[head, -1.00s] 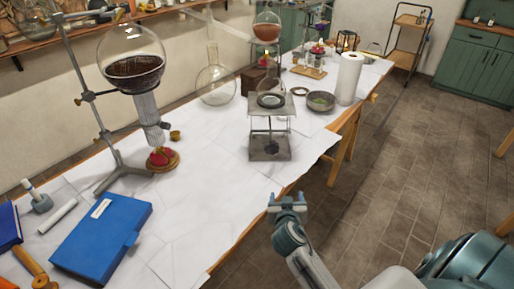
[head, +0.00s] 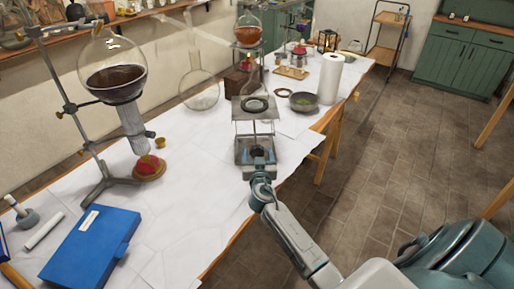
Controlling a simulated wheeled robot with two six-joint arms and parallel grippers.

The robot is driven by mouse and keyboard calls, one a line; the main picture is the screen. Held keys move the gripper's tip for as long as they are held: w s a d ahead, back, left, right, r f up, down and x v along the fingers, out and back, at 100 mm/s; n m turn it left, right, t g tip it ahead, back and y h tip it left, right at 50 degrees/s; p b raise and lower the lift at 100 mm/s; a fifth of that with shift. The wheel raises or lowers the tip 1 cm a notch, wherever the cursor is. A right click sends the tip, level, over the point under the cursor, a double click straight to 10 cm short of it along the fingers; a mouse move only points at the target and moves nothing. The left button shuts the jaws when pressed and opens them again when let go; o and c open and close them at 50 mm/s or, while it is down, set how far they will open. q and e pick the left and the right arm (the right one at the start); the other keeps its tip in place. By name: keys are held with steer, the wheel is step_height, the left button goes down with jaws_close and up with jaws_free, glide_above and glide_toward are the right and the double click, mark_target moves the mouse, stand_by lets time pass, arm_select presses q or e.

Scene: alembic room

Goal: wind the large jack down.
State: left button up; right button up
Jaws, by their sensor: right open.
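The large jack is a grey metal stand with a flat top plate (head: 238,112) and a base (head: 241,152), standing raised on the paper-covered table (head: 185,185). My left gripper is not in view.
A blue box (head: 90,245) lies at front left. A clear flask (head: 200,92), a bowl (head: 303,102) and a paper roll (head: 330,78) stand near the jack.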

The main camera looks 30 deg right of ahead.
steer(key=shift+x, duration=1.15)
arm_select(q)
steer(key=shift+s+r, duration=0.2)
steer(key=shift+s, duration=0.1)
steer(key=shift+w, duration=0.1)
arm_select(e)
steer(key=shift+c, duration=1.1)
steer(key=c, duration=0.8)
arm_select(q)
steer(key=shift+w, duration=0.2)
arm_select(e)
steer(key=shift+o, duration=0.2)
